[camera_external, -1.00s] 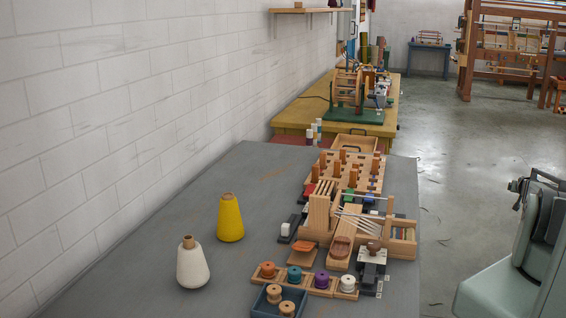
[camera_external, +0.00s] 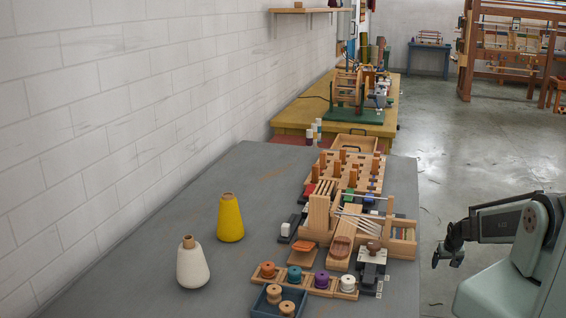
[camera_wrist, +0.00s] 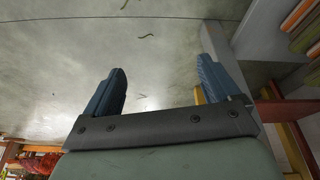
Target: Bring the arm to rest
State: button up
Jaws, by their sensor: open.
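My gripper (camera_external: 441,259) hangs just off the right edge of the grey table (camera_external: 150,262) in the external view, over the concrete floor. My pale green arm (camera_external: 512,288) reaches in from the right edge. In the wrist view my gripper (camera_wrist: 161,68) shows two blue-grey fingers spread wide apart. Only floor shows between them, and nothing is held.
The table's right side holds wooden racks (camera_external: 355,172), a blue tray (camera_external: 282,297) and several small spools. A yellow cone (camera_external: 230,219) and a white cone (camera_external: 192,265) stand upright to the left. Open floor (camera_external: 445,165) lies to the right of the table.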

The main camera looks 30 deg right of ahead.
jog(key=s+a+f+n+g+y, duration=0.1)
jog(key=s+a+f+n+g, duration=0.1)
jog(key=s+a, duration=0.6)
jog(key=s+a+f+n+g+y, duration=0.1)
jog(key=s+a+f+g+y, duration=0.2)
jog(key=a, duration=0.9)
jog(key=s+a+r+n+g, duration=0.1)
jog(key=s+a+g, duration=0.1)
jog(key=s+a, duration=0.3)
jog(key=s+a+n+g+h, duration=0.1)
jog(key=s+a, duration=0.5)
jog(key=s, duration=0.6)
jog(key=shift+s+a+r+n+g, duration=0.15)
jog(key=shift+s+r+n+g, duration=0.2)
jog(key=shift+n+g, duration=0.35)
